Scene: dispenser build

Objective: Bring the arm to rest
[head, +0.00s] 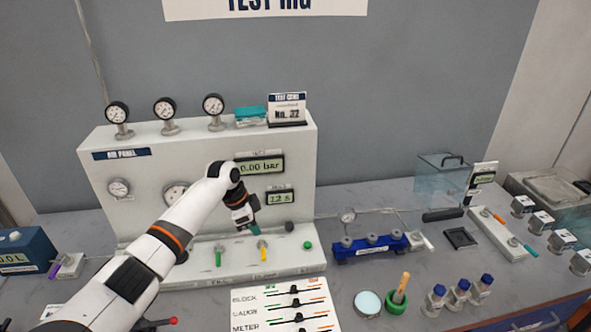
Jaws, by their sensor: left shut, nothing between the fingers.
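My left arm reaches in from the lower left, white with orange bands. Its gripper (254,228) is shut and empty, pointing down in front of the white air panel (140,215). It hangs close above the yellow-handled valve (263,250); I cannot tell whether it touches it. A green-handled valve (218,257) stands just left. My right gripper is not in view.
The panel's displays (261,166) read 0.00 bar and 12 s. A slider board (285,310) lies in front. A blue manifold (372,246), a mortar with pestle (397,299) and several blue-capped bottles (458,294) stand right.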

